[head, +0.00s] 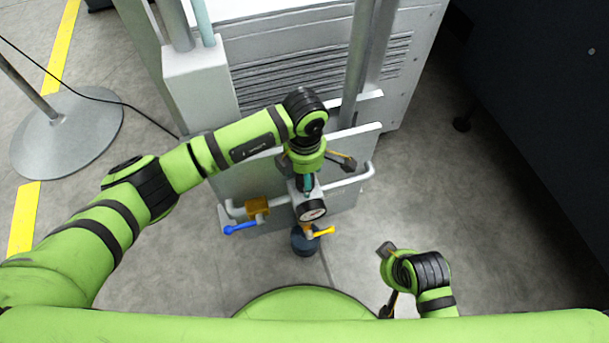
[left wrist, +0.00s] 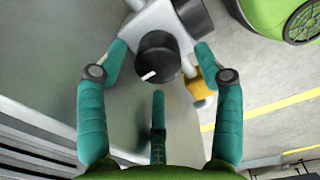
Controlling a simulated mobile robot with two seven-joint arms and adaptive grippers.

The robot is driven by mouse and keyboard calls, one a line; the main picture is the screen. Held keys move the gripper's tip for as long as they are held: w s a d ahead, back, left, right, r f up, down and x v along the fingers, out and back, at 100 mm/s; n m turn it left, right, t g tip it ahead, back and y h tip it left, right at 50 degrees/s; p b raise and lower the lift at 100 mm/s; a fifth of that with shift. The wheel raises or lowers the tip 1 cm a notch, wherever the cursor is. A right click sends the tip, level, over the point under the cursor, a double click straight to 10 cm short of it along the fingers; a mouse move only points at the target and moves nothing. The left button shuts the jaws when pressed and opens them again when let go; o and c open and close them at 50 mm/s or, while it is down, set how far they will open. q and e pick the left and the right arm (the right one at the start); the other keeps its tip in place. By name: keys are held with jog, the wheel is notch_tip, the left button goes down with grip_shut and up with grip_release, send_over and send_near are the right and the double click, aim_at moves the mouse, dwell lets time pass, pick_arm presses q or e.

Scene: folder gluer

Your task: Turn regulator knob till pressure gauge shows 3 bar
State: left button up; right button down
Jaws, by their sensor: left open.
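The black regulator knob (left wrist: 158,58) with a white mark sits on a light grey body in the left wrist view. Its mark points to the lower left. My left gripper (left wrist: 160,48) is open, with teal fingers on both sides of the knob and a third finger below it; a gap shows on each side. In the head view my left gripper (head: 307,183) is over the regulator and hides the knob.
A blue-handled valve (head: 240,228) with a brass body (head: 257,206) is left of the gauge. A grey pipe (head: 349,182) runs along the panel. The floor at right is clear.

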pick_arm(q)
jog(key=shift+f, duration=0.6)
pick_arm(e)
jog(key=shift+r, duration=0.35)
pick_arm(q)
jog(key=c, duration=1.2)
